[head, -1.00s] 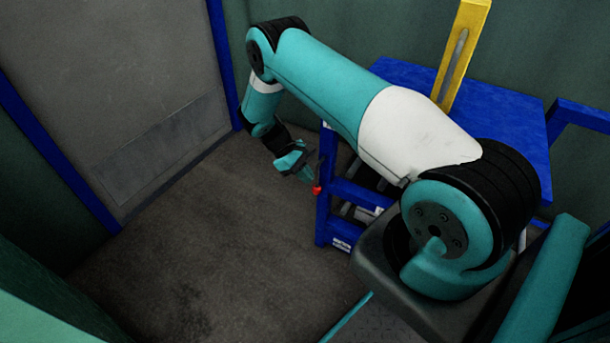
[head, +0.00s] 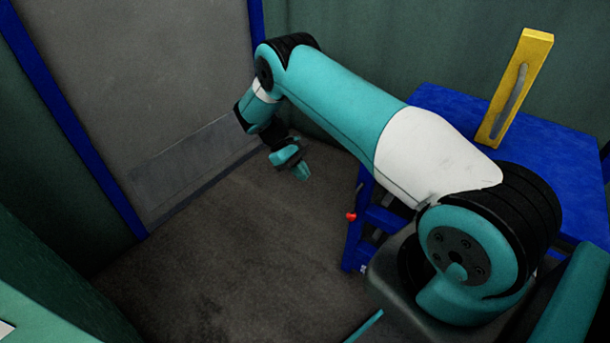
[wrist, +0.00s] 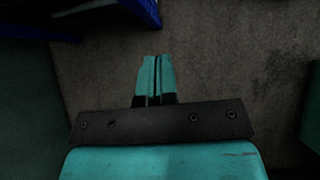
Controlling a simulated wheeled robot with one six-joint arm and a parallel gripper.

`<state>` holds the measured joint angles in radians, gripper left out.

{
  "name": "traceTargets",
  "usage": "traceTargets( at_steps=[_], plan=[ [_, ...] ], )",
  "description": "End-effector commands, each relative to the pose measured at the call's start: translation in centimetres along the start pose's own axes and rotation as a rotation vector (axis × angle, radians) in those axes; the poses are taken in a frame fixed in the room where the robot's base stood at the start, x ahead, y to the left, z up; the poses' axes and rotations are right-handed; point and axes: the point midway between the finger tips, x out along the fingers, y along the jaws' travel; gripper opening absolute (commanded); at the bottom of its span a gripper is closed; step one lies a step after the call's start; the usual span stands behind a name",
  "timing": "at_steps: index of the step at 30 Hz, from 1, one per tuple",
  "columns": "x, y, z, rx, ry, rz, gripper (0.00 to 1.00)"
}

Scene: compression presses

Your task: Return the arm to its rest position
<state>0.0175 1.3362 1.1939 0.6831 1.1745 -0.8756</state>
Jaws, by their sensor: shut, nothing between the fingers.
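My gripper (head: 303,172) hangs over the dark floor in the head view, at the end of my bent teal and white arm. It is left of the blue press frame and apart from it. In the wrist view my gripper (wrist: 157,62) shows its two teal fingers side by side, closed with nothing between them.
A blue press stand (head: 440,100) with a yellow upright (head: 515,90) and a red button (head: 351,216) stands at the right, partly behind my arm. A grey door (head: 160,80) with a blue frame is at the left. The dark floor (head: 230,250) between them is clear.

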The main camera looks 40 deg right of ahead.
Motion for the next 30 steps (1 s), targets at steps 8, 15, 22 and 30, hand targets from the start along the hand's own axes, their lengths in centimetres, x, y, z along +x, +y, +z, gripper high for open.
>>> traceTargets(
  at_steps=[8,15,22,30],
  plan=[
    [0.2,0.5,0.3,0.007,0.0,-0.006,0.0],
    [0.2,0.5,0.2,0.006,0.0,-0.005,0.0],
    [-3.4,-0.5,1.2,-0.017,0.061,0.015,0.0],
    [-14.4,-6.8,8.2,-0.116,0.317,0.043,0.0]
  ],
)
